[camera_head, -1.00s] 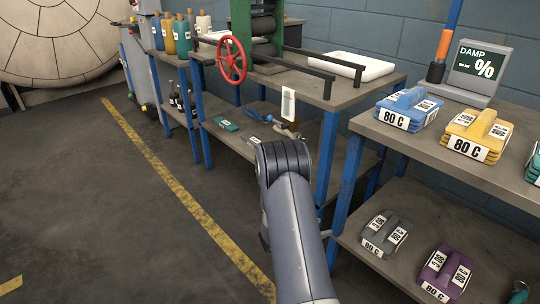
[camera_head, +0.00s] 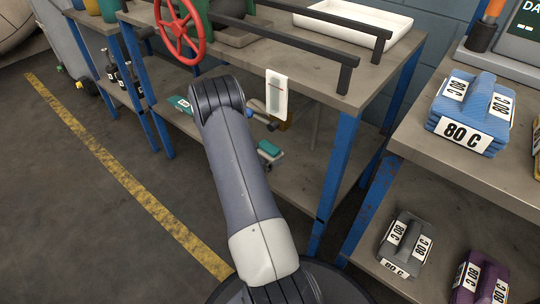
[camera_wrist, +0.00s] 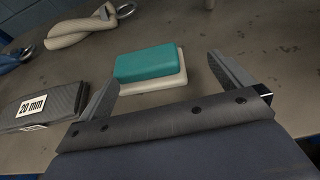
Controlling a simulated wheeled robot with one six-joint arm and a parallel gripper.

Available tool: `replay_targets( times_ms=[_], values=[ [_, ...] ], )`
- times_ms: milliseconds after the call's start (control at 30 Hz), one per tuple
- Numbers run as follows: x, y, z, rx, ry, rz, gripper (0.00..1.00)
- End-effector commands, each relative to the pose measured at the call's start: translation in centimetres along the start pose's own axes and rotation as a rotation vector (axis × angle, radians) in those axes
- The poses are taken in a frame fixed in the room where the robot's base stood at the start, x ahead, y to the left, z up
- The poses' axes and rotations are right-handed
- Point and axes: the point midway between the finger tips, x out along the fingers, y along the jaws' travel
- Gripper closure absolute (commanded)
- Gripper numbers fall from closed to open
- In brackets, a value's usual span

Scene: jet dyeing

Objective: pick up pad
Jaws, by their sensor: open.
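A teal pad (camera_wrist: 147,63) with a whitish lower layer lies flat in the wrist view. A teal pad with a pale underside (camera_head: 270,148) shows on the lower shelf in the head view, right of my arm; it looks like the same one. My gripper (camera_wrist: 163,69) is open and empty. Its two fingers stand apart on the near side of the pad, one to its left and one to its right.
A dark block marked 20 mm (camera_wrist: 40,107) lies left of my left finger. A beige looped item (camera_wrist: 80,32) lies behind the pad. Above the shelf are the bench top, a white tray (camera_head: 352,24) and a hanging tag (camera_head: 276,95). A blue leg (camera_head: 337,185) stands to the right.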

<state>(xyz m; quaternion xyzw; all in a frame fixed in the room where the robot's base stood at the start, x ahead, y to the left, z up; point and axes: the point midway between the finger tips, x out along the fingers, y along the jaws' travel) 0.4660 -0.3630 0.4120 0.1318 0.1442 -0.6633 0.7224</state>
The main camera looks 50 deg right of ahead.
Motion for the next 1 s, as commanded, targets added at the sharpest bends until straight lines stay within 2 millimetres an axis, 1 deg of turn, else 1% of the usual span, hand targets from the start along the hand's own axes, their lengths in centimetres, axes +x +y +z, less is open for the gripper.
replay_targets(
  times_ms=[133,300,400,633,667,1000],
  values=[
    [1.2,-0.1,0.0,0.002,0.0,-0.001,0.0],
    [3.9,-0.2,0.2,0.002,0.0,-0.002,0.0],
    [5.0,-0.2,0.3,0.002,0.0,-0.002,0.0],
    [5.2,-0.3,0.1,-0.005,0.007,-0.002,0.0],
    [5.2,-0.3,0.1,-0.006,0.008,-0.002,0.02],
    [5.2,-0.5,-0.2,-0.009,0.013,-0.006,0.29]
  ],
)
